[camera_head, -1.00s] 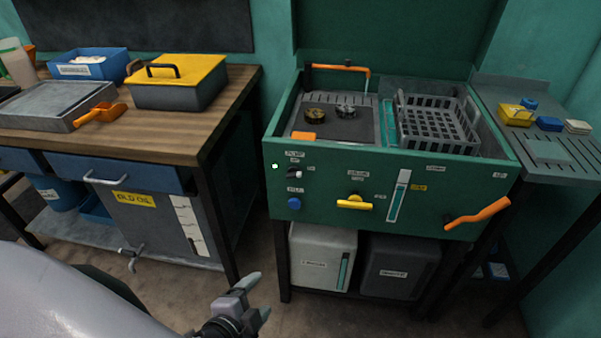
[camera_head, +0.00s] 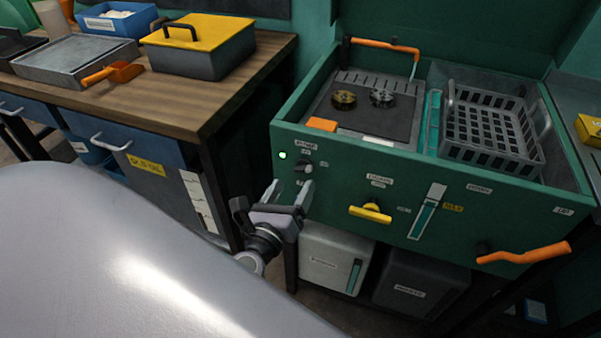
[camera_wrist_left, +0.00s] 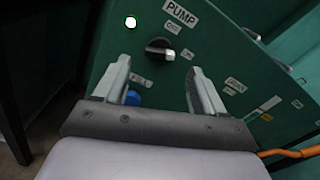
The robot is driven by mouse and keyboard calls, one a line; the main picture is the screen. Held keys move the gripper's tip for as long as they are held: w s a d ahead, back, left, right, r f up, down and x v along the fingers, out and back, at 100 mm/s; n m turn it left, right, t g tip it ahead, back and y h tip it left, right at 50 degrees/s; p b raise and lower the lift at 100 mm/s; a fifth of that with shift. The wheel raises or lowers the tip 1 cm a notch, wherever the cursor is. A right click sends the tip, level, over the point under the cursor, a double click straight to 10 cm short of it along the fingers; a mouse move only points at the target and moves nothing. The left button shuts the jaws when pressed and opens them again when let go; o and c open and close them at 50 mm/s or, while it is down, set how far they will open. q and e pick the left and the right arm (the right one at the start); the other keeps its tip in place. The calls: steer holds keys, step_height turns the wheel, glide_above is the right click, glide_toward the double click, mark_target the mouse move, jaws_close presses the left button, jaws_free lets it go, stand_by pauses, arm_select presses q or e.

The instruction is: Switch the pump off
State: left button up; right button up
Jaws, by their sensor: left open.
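The pump switch (camera_head: 303,167) is a dark rotary knob with a light pointer on the green washer's front panel, under a PUMP label. In the left wrist view the knob (camera_wrist_left: 159,49) sits ahead of and between the fingers, its pale mark toward the lower right. A green-white lamp (camera_head: 282,155) beside it is lit; it also shows in the left wrist view (camera_wrist_left: 130,22). My left gripper (camera_head: 290,190) is open and empty, just below the knob in the head view. In the left wrist view the fingers (camera_wrist_left: 160,88) stand apart, not touching the knob. My right gripper is not in view.
A blue button (camera_wrist_left: 133,98) lies low behind the left finger. A yellow handle (camera_head: 370,212) and an orange lever (camera_head: 522,254) stick out of the panel to the right. The wooden bench (camera_head: 215,100) stands at the left.

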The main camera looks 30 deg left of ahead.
mark_target(302, 172)
arm_select(q)
steer(key=shift+x, duration=2.4)
steer(key=c, duration=1.1)
